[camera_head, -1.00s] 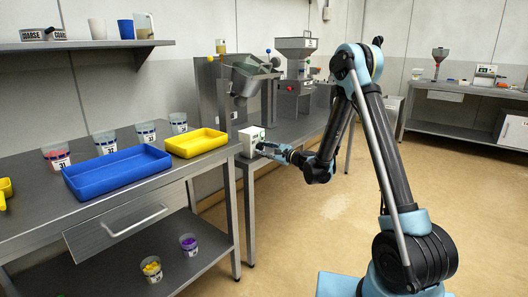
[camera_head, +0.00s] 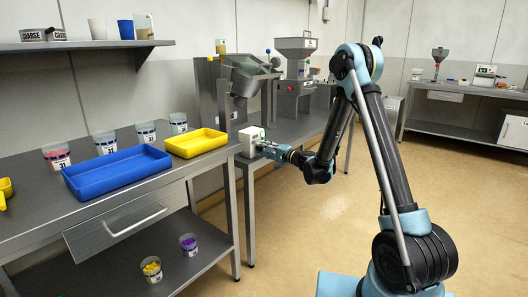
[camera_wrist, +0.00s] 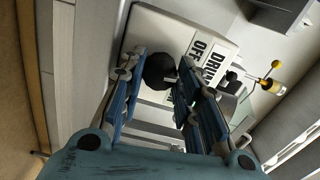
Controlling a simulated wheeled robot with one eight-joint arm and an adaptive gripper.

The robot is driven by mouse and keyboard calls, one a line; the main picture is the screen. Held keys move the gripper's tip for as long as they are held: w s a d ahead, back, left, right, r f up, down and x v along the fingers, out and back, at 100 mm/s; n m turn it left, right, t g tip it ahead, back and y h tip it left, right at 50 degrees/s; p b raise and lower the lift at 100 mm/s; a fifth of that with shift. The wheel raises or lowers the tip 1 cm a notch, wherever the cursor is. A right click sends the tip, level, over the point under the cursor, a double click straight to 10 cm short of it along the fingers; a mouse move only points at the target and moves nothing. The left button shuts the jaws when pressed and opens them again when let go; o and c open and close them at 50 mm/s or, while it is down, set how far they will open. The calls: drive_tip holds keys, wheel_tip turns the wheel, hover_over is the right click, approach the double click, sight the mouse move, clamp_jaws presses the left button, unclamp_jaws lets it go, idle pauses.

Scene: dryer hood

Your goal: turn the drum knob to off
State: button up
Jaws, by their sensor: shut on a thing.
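The drum knob (camera_wrist: 160,70) is a dark round knob on the front of a pale control box (camera_wrist: 143,32). A label on the box (camera_wrist: 201,52) reads "DRUM" and "OFF", seen sideways in the wrist view. The same control box (camera_head: 249,139) stands at the near end of the far bench in the head view. My gripper (camera_wrist: 164,82) is shut on the knob, with a blue finger on each side of it. In the head view my gripper (camera_head: 263,148) reaches the box from the right. The knob's pointer direction is not clear.
A steel table (camera_head: 195,170) on the left holds a blue tray (camera_head: 88,190), a yellow tray (camera_head: 190,151) and several labelled cups. A tilted hood (camera_head: 248,78) and a hopper machine (camera_head: 297,60) stand behind the box. The floor (camera_head: 300,235) is clear.

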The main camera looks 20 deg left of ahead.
drive_tip(key=n, duration=0.3)
drive_tip(key=shift+f+n, duration=0.1)
drive_tip(key=shift+n, duration=2.2)
drive_tip(key=shift+w, duration=0.1)
drive_tip(key=o, duration=1.1)
drive_tip(key=shift+c, duration=0.2)
drive_tip(key=v, duration=1.2)
drive_tip(key=shift+f, duration=0.1)
